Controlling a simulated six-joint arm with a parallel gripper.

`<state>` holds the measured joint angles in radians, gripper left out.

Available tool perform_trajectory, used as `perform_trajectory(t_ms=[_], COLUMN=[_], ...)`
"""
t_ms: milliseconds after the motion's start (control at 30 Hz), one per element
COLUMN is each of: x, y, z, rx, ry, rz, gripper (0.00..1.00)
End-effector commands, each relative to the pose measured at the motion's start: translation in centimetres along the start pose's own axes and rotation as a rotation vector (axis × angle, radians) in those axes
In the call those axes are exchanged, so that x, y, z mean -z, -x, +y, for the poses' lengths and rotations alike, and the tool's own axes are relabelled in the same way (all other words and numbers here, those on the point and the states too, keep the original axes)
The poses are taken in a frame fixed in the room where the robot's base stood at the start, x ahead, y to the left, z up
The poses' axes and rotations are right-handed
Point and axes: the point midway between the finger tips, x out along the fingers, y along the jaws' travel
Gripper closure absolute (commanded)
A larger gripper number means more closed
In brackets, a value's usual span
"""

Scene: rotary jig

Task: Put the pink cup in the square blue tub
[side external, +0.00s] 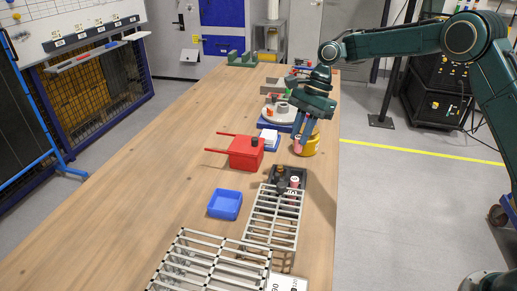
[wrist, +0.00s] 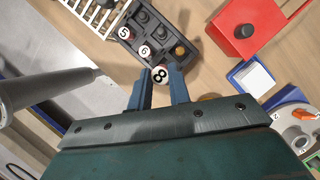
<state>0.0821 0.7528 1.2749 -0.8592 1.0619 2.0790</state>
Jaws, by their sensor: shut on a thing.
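My gripper (side external: 299,138) is shut on the pink cup (side external: 298,147), held above the table at the right side, in front of a yellow round container. In the wrist view, a white round face marked 8 (wrist: 159,75) shows between the fingertips of my gripper (wrist: 160,84); the cup's sides are mostly hidden there. The square blue tub (side external: 225,204) stands on the table nearer the camera, to the left of the dark tray. It looks empty.
A dark tray (wrist: 127,38) holds several pieces, some marked 5 and 6. A red box with handles (side external: 246,152), a small blue-and-white box (side external: 269,138), a yellow container (side external: 310,146) and pale racks (side external: 272,222) stand around. The table's left side is clear.

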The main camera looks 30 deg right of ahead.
Motion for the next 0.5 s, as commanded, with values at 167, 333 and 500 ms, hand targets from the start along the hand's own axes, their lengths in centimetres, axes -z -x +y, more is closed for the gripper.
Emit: perform_trajectory(t_ms=[167,333,500], x=[-2.0,-5.6,-10.4], y=[-1.1,-3.1,-5.7], z=[-0.8,-2.0,-3.1], rx=[-0.002,-0.006,-0.008], ry=[0.008,0.013,0.021], rz=[0.002,0.005,0.005], gripper=[1.0,1.0,1.0])
